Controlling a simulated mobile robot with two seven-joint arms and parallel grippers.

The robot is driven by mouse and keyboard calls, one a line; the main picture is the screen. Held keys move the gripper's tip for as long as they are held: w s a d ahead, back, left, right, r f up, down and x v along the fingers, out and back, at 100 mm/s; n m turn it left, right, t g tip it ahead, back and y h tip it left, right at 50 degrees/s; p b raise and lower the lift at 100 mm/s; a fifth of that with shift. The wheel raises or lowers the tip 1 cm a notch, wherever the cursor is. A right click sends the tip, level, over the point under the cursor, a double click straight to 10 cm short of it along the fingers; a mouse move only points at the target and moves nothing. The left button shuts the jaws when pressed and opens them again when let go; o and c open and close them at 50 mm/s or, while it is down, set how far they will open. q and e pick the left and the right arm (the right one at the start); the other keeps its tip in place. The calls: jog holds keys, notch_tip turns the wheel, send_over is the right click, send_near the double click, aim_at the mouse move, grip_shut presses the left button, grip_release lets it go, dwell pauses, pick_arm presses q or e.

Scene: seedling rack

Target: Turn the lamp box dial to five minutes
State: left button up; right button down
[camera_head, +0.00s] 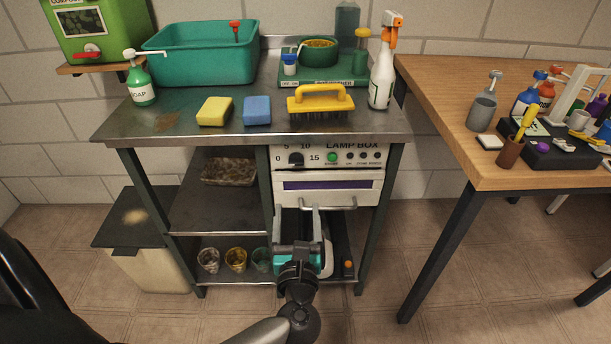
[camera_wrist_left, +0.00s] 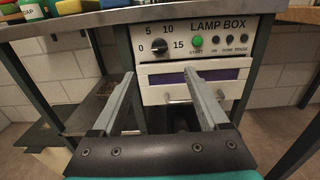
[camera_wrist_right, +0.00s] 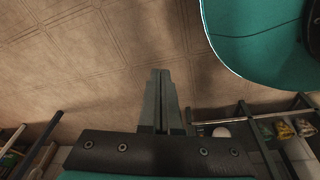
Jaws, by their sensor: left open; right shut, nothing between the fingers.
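The lamp box (camera_head: 326,176) is a white unit under the steel bench top, with its front panel facing me. Its black dial (camera_head: 296,159) is at the panel's left, among the marks 0, 5, 10 and 15; it also shows in the left wrist view (camera_wrist_left: 159,46). I cannot tell which mark the dial points to. My left gripper (camera_head: 309,210) is open and empty, in front of the lamp box and below the dial. In the left wrist view, its fingers (camera_wrist_left: 159,76) spread below the dial, apart from it. My right gripper (camera_wrist_right: 161,75) is shut and empty, over the floor.
A green button (camera_head: 332,157) and several small buttons are right of the dial. A drawer handle (camera_head: 329,204) juts out below. The bench top (camera_head: 180,122) overhangs the panel and carries sponges and a yellow brush (camera_head: 320,102). A wooden table (camera_head: 440,100) stands at right.

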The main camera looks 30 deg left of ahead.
aim_at(296, 164)
pick_arm(q)
jog(key=b+x, duration=0.3)
jog(key=x, duration=1)
jog(key=shift+w+a, duration=0.25)
jog(key=shift+w, duration=0.1)
jog(key=shift+w+a, duration=0.35)
jog(key=shift+w, duration=0.25)
pick_arm(e)
jog(key=w+a+r, duration=0.2)
jog(key=w+r, duration=0.1)
jog(key=r, duration=0.3)
jog(key=shift+w+a, duration=0.25)
jog(key=shift+a, duration=0.05)
pick_arm(q)
grip_shut()
